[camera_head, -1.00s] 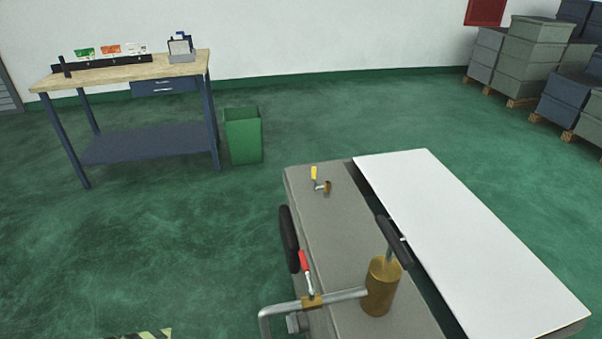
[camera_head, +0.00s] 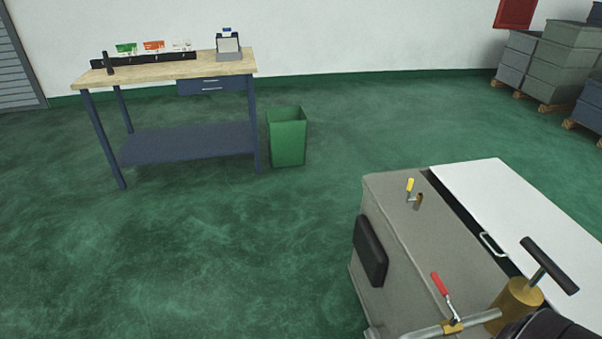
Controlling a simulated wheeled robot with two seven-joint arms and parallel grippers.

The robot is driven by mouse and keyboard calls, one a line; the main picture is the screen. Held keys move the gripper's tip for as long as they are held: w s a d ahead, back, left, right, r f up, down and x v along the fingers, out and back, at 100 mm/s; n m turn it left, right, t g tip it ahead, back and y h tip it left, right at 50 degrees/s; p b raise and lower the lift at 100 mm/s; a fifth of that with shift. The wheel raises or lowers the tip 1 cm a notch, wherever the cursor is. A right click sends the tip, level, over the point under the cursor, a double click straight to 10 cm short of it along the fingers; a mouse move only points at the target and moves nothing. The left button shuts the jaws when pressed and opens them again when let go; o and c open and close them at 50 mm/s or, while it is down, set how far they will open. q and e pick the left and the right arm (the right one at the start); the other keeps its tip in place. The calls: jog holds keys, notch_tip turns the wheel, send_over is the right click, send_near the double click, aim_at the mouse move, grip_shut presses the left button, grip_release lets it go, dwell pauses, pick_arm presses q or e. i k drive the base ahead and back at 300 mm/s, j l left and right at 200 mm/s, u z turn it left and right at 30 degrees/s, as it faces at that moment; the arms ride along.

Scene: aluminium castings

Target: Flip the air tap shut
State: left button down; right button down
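A red-handled lever (camera_head: 439,284) rises at a slant from a brass valve body (camera_head: 452,326) on a grey pipe (camera_head: 426,333). The pipe runs to a brass cylinder (camera_head: 515,306) with a black T-handle (camera_head: 549,265). A smaller tap with an upright yellow lever (camera_head: 410,185) stands at the far end of the grey machine top (camera_head: 425,230). The frames do not show which of the two is the air tap. Neither gripper shows; a dark part at the bottom right may be my arm.
A white lid (camera_head: 530,210) with a handle lies beside the grey top. A black pad (camera_head: 370,251) is on the machine's left side. A workbench (camera_head: 165,68) and green bin (camera_head: 287,137) stand behind. Stacked crates (camera_head: 560,70) are at the back right. The floor left is clear.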

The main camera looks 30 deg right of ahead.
aim_at(410, 182)
jog(key=i+j+u, duration=0.3)
jog(key=i, duration=0.15)
jog(key=i+j+u, duration=0.25)
jog(key=i, duration=0.25)
jog(key=i+z, duration=0.5)
jog(key=z, duration=0.25)
jog(key=i+z, duration=0.35)
jog(key=i+l+z, duration=0.15)
jog(key=z, duration=0.3)
jog(key=i+l+z, duration=0.1)
jog(key=z, duration=0.3)
jog(key=i+z, duration=0.25)
jog(key=z, duration=0.2)
jog(key=i+z, duration=0.15)
jog(key=z, duration=0.25)
jog(key=i+l+z, duration=0.1)
jog(key=i+z, duration=0.15)
jog(key=i, duration=0.2)
